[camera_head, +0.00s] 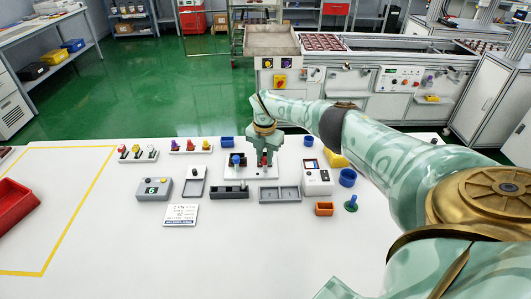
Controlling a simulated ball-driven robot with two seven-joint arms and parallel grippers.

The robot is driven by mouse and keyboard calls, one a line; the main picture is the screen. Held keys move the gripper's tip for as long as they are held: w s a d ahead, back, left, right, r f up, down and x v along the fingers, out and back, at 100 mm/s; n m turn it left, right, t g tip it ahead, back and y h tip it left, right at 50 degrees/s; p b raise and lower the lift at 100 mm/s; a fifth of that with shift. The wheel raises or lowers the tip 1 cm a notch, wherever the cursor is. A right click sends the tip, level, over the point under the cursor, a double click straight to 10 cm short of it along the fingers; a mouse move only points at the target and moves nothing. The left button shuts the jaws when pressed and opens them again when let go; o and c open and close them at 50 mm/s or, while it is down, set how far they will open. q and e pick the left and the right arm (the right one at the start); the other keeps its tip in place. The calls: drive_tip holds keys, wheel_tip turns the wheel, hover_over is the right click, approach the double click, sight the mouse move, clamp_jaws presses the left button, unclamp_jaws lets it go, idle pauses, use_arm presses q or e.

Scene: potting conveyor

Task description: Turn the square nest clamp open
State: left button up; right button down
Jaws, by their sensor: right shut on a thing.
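A white fixture plate (236,174) lies on the white table near the middle. A dark square nest (233,166) with a blue piece (236,159) in it sits on the plate's left side. My right gripper (265,159) reaches down from above at the plate's right side. It is shut on a small red part (265,161), apparently the clamp handle. The fingers hide most of this part, so the clamp's turn angle cannot be read. My left gripper is out of view.
Grey trays (280,195) and a dark block lie in front of the plate. A white device (317,181), blue ring (347,177) and yellow block (334,157) stand to the right. A grey control box (154,189) is left.

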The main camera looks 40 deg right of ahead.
sight(265, 158)
drive_tip(key=shift+w+r+m, duration=0.1)
drive_tip(key=shift+m, duration=0.8)
drive_tip(key=c, duration=1.3)
unclamp_jaws()
drive_tip(key=shift+o, duration=0.2)
drive_tip(key=shift+p, duration=0.3)
wheel_tip(265, 158, up, 16)
drive_tip(key=p, duration=0.4)
drive_tip(key=shift+p, duration=0.35)
